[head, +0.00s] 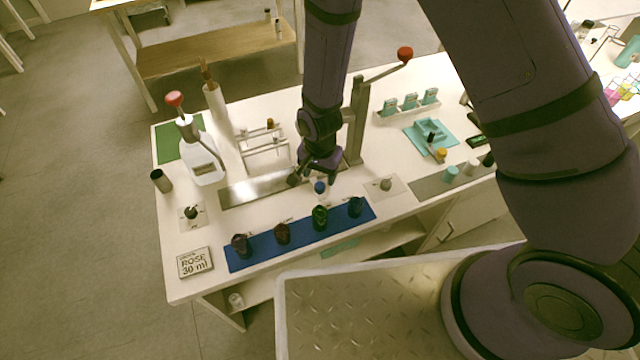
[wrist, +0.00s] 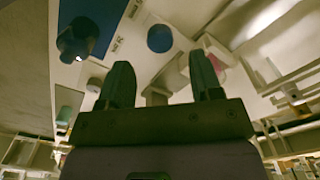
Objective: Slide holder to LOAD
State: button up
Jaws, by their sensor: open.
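A metal slide track (head: 240,189) lies along the bench behind the blue mat. A small white piece with a blue cap (head: 320,187) stands at the track's right part, just in front of my gripper (head: 314,178); I cannot tell for sure whether it is the holder. In the wrist view a round blue top (wrist: 159,38) shows beyond and between the two fingertips of my gripper (wrist: 161,65). My gripper is open, and nothing is seen held between its fingers. My arm and gripper hide part of the track. No LOAD mark is legible.
A blue mat (head: 265,248) in front carries several dark bottles, including a green one (head: 320,217). A press column (head: 356,120) with a red-knobbed lever (head: 404,54) stands right behind my gripper. A wire rack (head: 262,150) stands left. A card (head: 195,262) reads ROSE 30 ml.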

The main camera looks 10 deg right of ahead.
aim_at(320, 186)
jog(key=shift+f, duration=2.7)
